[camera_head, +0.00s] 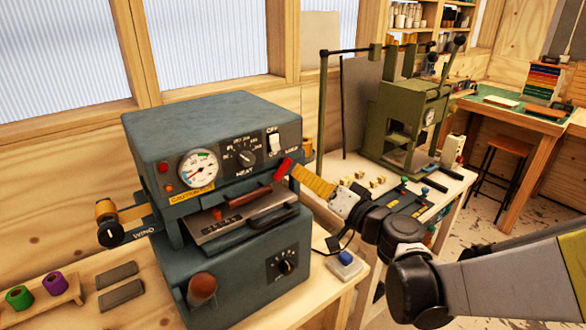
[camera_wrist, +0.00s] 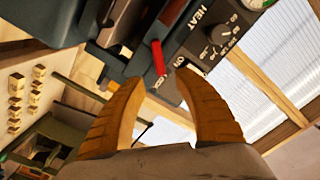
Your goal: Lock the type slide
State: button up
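The type slide (camera_head: 245,222) is a flat silver plate with letters along its front edge. My gripper (camera_head: 294,171) is at the lever's right. In the wrist view its orange fingers (camera_wrist: 163,80) are apart, with the lever beyond and roughly between their tips. Contact cannot be told.
Foil rolls (camera_head: 53,283) and two dark blocks (camera_head: 120,285) lie on the bench at the left. A green press (camera_head: 405,110) and small brass pieces (camera_head: 376,181) are on the bench behind.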

jog(key=v, duration=0.4)
jog(key=s+d+f+n+g+h, duration=0.1)
jog(key=s+f+g+h, duration=0.25)
jog(key=s, duration=0.45)
jog(key=s+d+f+n+g+h, duration=0.1)
jog(key=s+d+f+g+h, duration=0.15)
jog(key=s+f, duration=0.35)
jog(key=s+d+g+h, duration=0.2)
jog(key=s+d+h, duration=0.2)
jog(key=s+d, duration=0.2)
jog(key=shift+s+d, duration=0.3)
jog(key=shift+s, duration=0.25)
jog(key=shift+f, duration=0.15)
